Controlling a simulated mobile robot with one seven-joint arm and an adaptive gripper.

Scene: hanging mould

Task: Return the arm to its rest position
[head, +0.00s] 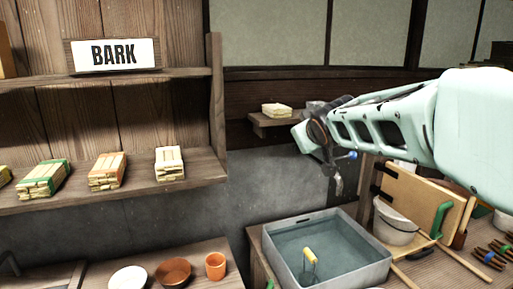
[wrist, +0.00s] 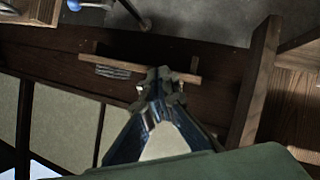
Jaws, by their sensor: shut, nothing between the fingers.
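My arm (head: 390,118) reaches in from the right of the head view, raised above the basin and worktop. Its end is near a small wall shelf, and my fingers are hard to make out there. In the wrist view my gripper (wrist: 160,84) is shut and empty, its fingertips together at the middle of the picture. The fingertips overlap the view of a narrow wooden ledge (wrist: 130,62); I cannot tell the gap between them.
The small wall shelf (head: 262,126) holds a pale stack (head: 277,110). A grey basin (head: 380,272) stands below, with a white bucket (head: 395,225) and upright boards (head: 420,195) at right. Bark shelves (head: 205,180) with bundles are at left. Bowls (head: 173,272) stand lower left.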

